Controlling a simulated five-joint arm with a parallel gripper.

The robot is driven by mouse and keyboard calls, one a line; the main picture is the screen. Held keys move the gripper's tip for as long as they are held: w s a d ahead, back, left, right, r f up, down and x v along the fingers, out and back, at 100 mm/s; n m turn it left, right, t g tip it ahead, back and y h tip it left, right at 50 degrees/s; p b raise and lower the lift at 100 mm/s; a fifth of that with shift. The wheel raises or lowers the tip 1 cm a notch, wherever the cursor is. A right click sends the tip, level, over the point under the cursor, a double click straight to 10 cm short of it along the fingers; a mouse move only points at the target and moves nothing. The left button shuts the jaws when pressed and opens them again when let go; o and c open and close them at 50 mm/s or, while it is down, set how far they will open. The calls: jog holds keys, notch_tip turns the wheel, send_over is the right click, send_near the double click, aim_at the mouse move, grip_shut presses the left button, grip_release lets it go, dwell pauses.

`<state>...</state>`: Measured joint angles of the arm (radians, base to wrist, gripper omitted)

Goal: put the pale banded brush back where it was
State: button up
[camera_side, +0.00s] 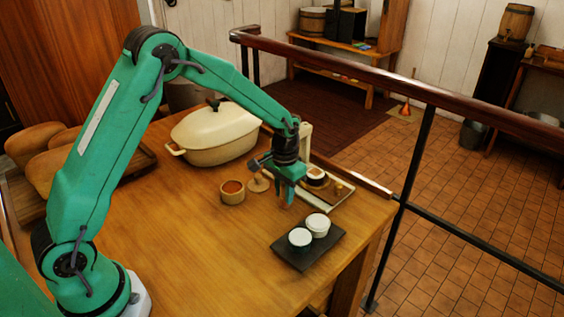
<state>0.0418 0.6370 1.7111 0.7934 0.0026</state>
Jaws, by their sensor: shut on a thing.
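My gripper (286,198) points down over the right part of the wooden table. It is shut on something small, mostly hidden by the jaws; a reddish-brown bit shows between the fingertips. I cannot make out bands on it, so I cannot tell whether it is the pale banded brush. I see no brush clearly elsewhere. A small pale wooden piece (258,183) stands just left of the gripper.
A dark tray (291,255) with two white-topped round pots (317,224) lies in front of the gripper. A small wooden bowl (232,192) and a cream lidded pot (214,135) stand to the left. A railing (420,97) runs beyond the table's right edge. The front table surface is clear.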

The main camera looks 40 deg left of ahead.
jog(key=shift+f, duration=0.15)
jog(key=o, duration=1)
notch_tip(320, 180, up, 12)
jog(key=shift+f, duration=0.1)
jog(key=shift+r, duration=0.25)
dwell(0.6)
